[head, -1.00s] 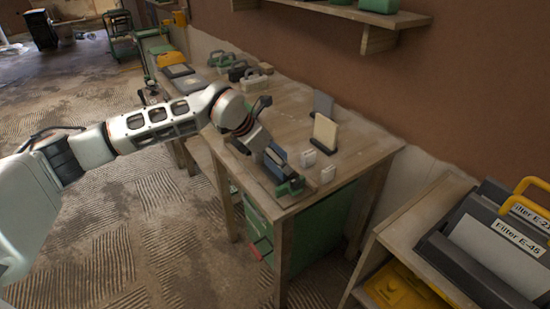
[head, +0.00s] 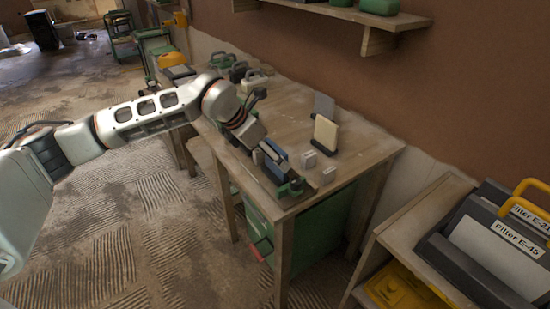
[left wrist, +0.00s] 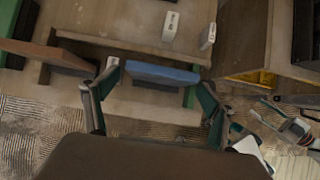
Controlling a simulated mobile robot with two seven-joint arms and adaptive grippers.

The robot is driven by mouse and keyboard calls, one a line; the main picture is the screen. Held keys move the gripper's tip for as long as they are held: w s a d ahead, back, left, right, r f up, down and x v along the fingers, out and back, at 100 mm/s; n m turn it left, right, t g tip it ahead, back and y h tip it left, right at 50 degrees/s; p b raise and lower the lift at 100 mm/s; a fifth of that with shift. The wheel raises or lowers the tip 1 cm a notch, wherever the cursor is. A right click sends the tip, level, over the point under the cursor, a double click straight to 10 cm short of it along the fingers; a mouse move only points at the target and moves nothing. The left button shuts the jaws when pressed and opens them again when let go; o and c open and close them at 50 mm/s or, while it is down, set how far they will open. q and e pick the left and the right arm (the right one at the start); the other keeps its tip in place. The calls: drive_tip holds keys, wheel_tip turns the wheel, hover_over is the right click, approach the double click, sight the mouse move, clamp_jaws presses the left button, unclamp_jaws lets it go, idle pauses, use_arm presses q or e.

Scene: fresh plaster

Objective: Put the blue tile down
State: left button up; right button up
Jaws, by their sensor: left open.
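The blue tile (head: 273,151) stands on edge near the front corner of the workbench, by a green part (head: 291,188). In the left wrist view the blue tile (left wrist: 162,73) shows as a long blue edge between the two finger tips of my left gripper (left wrist: 155,85). The fingers are spread, one near each end of the tile, with gaps beside it. In the head view my left gripper (head: 262,155) is at the tile and partly hidden by its own wrist. Whether the tile's lower edge rests fully on something is hidden.
Small white blocks (head: 309,160) sit right of the blue tile. A filter rack (head: 460,262) stands at right.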

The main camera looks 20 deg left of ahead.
use_arm(q)
drive_tip(key=v, duration=0.8)
drive_tip(key=shift+r, duration=0.3)
drive_tip(key=shift+s+a, duration=0.15)
